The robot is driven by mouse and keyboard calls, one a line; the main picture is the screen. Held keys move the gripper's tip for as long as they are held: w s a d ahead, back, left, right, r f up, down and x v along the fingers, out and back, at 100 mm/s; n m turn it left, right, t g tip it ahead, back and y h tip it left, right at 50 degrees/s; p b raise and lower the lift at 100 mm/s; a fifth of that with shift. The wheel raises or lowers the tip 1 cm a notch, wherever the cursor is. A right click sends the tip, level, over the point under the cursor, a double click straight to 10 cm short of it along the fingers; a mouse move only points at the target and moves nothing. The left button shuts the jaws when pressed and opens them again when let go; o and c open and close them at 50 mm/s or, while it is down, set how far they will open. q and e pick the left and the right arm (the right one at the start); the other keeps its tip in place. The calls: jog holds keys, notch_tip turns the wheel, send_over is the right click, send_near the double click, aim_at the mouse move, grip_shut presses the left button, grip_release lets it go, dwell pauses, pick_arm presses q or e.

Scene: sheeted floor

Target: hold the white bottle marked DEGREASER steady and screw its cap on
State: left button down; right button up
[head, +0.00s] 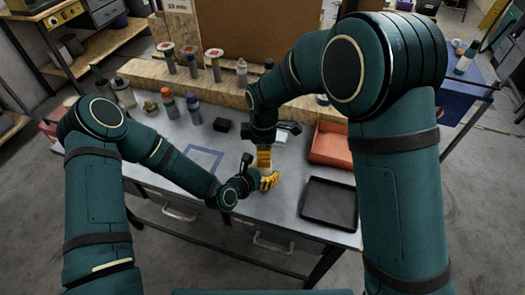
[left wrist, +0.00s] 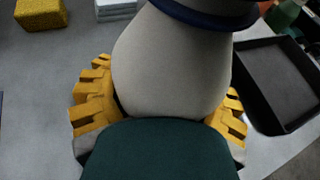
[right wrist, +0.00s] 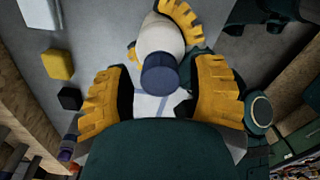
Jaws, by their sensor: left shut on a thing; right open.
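The whitish bottle (right wrist: 160,36) stands upright on the grey bench, with a dark blue cap (right wrist: 159,73) on its top in the right wrist view. I cannot tell how tightly the cap sits. No label is readable. My left gripper (head: 268,180) is shut around the bottle's body, which fills the left wrist view (left wrist: 172,70) between yellow fingers. My right gripper (head: 264,156) points down above the bottle. Its yellow fingers are open, one on each side of the cap in the right wrist view, with visible gaps. In the head view the grippers largely hide the bottle.
A black tray (head: 343,222) and an orange bin (head: 330,158) lie to the right. A blue outlined square (head: 203,160) marks the bench at left. A black block (head: 222,125) and a yellow block (right wrist: 57,64) lie nearby. Several bottles stand along a wooden ledge (head: 140,72) behind.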

jog(key=shift+d+r, duration=0.1)
jog(key=shift+r, duration=2.15)
jog(key=shift+o, duration=0.3)
jog(key=n, duration=0.3)
jog(key=r+n, duration=0.1)
jog(key=n, duration=0.3)
jog(key=r+n, duration=0.1)
jog(key=n, duration=0.1)
jog(key=shift+n, duration=0.3)
jog(key=n, duration=0.1)
jog(key=r+n, duration=0.1)
jog(key=n, duration=0.2)
jog(key=shift+w+r, duration=0.1)
jog(key=shift+r, duration=0.15)
jog(key=shift+f, duration=0.15)
jog(key=shift+f, duration=3.9)
